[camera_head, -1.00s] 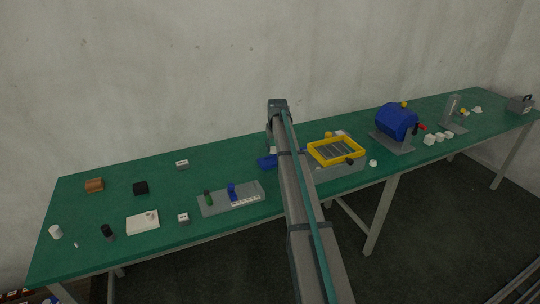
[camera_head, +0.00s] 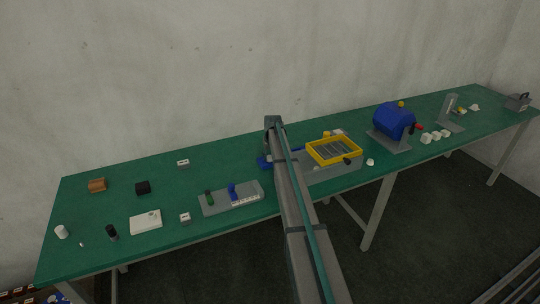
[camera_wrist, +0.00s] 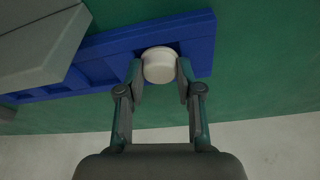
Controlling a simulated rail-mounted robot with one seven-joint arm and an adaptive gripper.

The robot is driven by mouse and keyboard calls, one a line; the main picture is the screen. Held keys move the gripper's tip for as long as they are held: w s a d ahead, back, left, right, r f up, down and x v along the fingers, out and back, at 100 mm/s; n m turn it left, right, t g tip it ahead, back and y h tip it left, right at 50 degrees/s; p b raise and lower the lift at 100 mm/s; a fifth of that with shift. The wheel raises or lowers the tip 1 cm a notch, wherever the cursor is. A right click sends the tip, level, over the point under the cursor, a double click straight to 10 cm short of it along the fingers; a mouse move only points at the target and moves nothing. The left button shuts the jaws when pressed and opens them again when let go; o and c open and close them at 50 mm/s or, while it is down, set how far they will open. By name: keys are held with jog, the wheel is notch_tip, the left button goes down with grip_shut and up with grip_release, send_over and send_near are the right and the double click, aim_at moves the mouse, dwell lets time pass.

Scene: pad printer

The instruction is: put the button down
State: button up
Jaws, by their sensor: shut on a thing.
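The white round button (camera_wrist: 159,64) is between the fingertips of my gripper (camera_wrist: 160,70) in the wrist view. My gripper is shut on it. The button is at the end of a long blue tray (camera_wrist: 110,44) with compartments, over its end compartment. Whether the button touches the tray floor I cannot tell. In the head view the blue tray (camera_head: 263,162) shows only in part beside my arm, and my arm hides the gripper and the button.
A grey block (camera_wrist: 38,45) stands over the tray's left part in the wrist view. The yellow-framed machine (camera_head: 333,151) is right of my arm in the head view. A grey fixture plate (camera_head: 214,205) lies to the left. Green table (camera_head: 110,195) is free behind the plate.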

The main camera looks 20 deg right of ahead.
jog(key=shift+s+f, duration=0.1)
jog(key=shift+f, duration=0.15)
jog(key=shift+s+f+b, duration=0.25)
jog(key=shift+f+b, duration=0.15)
jog(key=shift+f, duration=0.2)
jog(key=o, duration=0.7)
jog(key=shift+f, duration=0.1)
jog(key=shift+o, duration=0.3)
jog(key=shift+w+f, duration=0.15)
jog(key=shift+r, duration=0.2)
jog(key=shift+w+r+p, duration=0.15)
jog(key=shift+r+p, duration=0.15)
jog(key=shift+r, duration=0.15)
jog(key=b+v, duration=0.3)
jog(key=v, duration=0.9)
jog(key=shift+w+r, duration=0.15)
jog(key=shift+r, duration=0.2)
